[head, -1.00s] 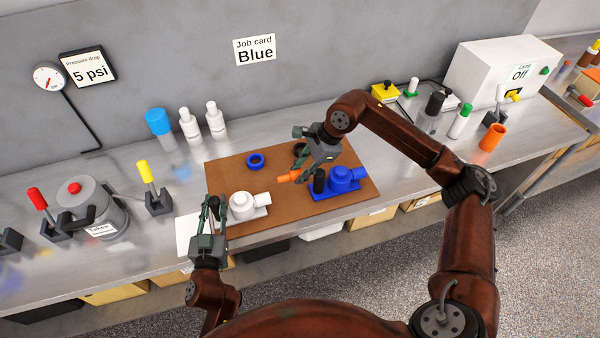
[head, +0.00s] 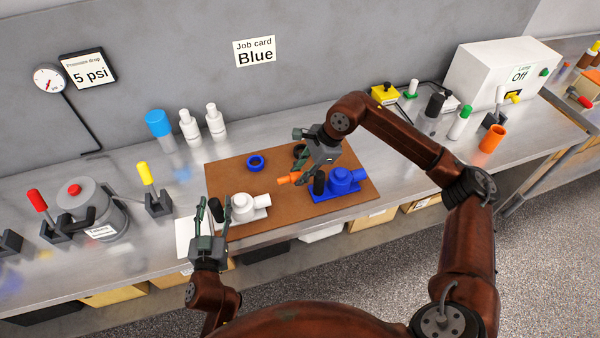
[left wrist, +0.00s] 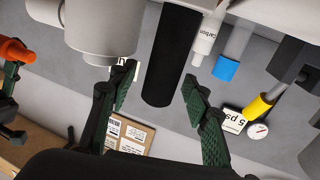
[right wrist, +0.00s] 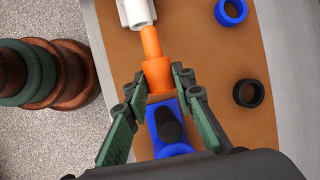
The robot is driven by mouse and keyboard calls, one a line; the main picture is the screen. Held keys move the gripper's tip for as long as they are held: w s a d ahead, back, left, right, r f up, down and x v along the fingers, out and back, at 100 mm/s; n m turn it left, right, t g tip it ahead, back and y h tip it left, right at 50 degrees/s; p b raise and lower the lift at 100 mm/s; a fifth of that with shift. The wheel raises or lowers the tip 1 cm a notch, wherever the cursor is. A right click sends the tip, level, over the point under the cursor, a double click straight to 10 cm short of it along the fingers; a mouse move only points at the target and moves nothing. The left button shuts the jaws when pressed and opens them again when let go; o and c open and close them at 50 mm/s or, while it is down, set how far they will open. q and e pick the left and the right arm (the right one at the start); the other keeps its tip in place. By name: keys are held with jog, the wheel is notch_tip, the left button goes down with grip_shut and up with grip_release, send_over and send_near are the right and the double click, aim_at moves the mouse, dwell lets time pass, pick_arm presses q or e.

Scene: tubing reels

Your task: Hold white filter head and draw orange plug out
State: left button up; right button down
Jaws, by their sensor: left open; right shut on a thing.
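The white filter head (head: 243,204) stands on the brown mat, its port pointing right; it also shows in the left wrist view (left wrist: 100,25). My left gripper (head: 211,203) is open, its fingers apart around the head's black grip (left wrist: 172,55) without clamping it. My right gripper (right wrist: 160,82) is shut on the orange plug (right wrist: 153,50), also visible in the head view (head: 287,180). In the head view a gap shows between plug and white port. In the right wrist view the plug's thin end overlaps the port's tip (right wrist: 136,12).
A blue filter head (head: 343,179) with a black grip stands close beside the right gripper. A blue ring (head: 255,162) and a black ring (right wrist: 249,93) lie on the brown mat (head: 300,213). White bottles (head: 189,126) stand behind.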

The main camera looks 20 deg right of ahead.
pick_arm(q)
notch_tip(320, 180, up, 6)
jog(key=p, duration=0.5)
jog(key=shift+f+p, duration=0.1)
jog(key=shift+p, duration=0.25)
pick_arm(e)
notch_tip(320, 180, up, 7)
jog(key=shift+s+f, duration=0.1)
jog(key=shift+s, duration=0.05)
pick_arm(q)
notch_tip(320, 180, up, 8)
jog(key=p, duration=0.8)
pick_arm(e)
notch_tip(320, 180, up, 9)
jog(key=shift+s, duration=0.15)
